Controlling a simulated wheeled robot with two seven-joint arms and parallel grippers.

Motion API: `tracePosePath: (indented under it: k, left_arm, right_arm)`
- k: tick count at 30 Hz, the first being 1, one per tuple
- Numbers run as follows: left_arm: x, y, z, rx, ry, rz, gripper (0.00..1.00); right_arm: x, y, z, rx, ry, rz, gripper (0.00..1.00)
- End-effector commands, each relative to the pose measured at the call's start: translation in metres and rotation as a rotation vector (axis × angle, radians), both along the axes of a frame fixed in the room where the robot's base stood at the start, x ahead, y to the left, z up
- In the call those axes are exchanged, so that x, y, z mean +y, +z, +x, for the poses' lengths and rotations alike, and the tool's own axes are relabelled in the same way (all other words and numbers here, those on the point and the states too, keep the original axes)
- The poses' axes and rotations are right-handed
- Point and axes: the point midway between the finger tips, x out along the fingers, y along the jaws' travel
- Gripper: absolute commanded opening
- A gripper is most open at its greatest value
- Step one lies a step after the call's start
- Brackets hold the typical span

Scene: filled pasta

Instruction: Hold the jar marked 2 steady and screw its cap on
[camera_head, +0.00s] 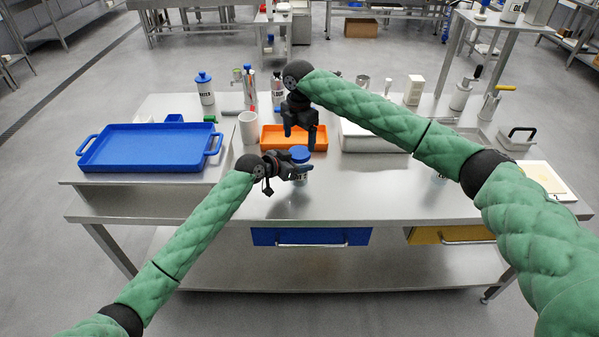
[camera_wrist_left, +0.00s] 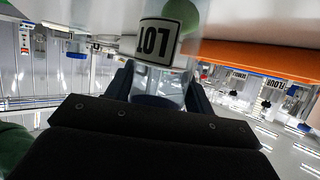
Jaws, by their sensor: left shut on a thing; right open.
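The jar (camera_head: 300,179) is clear, with a blue cap (camera_head: 300,153) on top, and stands near the front middle of the steel table. My left gripper (camera_head: 299,169) is shut around its side. In the left wrist view the jar (camera_wrist_left: 185,72) appears upside down between the fingers, with a label reading "LOT" and something green inside or behind it. The number is not readable there. Blue shows at its capped end. I cannot tell how tightly the cap sits. My right gripper (camera_head: 299,138) is open and empty, pointing down just above and behind the cap.
An orange tray (camera_head: 270,142) lies just behind the jar, and a white cup (camera_head: 248,128) stands to its left. A blue tray (camera_head: 88,160) is at the left. Another jar (camera_head: 439,179) is partly hidden by my right arm. The front table strip is clear.

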Motion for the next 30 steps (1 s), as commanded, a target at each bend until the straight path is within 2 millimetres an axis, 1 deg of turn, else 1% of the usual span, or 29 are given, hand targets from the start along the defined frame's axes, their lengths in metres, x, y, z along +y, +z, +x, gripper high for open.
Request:
tracePosePath:
  k: [1,3,10,15,23,24,29,30]
  left_arm:
    - [0.000,0.000,0.000,0.000,0.000,0.000,0.00]
    - [0.000,0.000,0.000,0.000,0.000,0.000,0.00]
    - [0.000,0.000,0.000,0.000,0.000,0.000,0.00]
    - [0.000,0.000,0.000,0.000,0.000,0.000,0.00]
    - [0.000,0.000,0.000,0.000,0.000,0.000,0.00]
    - [0.000,0.000,0.000,0.000,0.000,0.000,0.00]
    - [0.000,0.000,0.000,0.000,0.000,0.000,0.00]
    - [0.000,0.000,0.000,0.000,0.000,0.000,0.00]
  right_arm:
    - [0.000,-0.008,0.000,0.002,-0.001,-0.001,0.81]
    - [0.000,-0.018,0.000,0.001,-0.001,-0.001,0.81]
    - [0.000,-0.043,0.000,0.000,-0.002,-0.001,0.81]
    - [0.000,-0.050,0.000,-0.001,-0.001,-0.001,0.81]
    - [0.000,-0.051,0.000,-0.001,-0.001,-0.001,0.81]
    - [0.000,-0.051,0.000,-0.001,-0.001,-0.001,0.79]
    - [0.000,-0.050,0.000,-0.001,-0.001,0.000,0.48]
    - [0.000,-0.050,0.000,-0.001,-0.001,0.000,0.40]
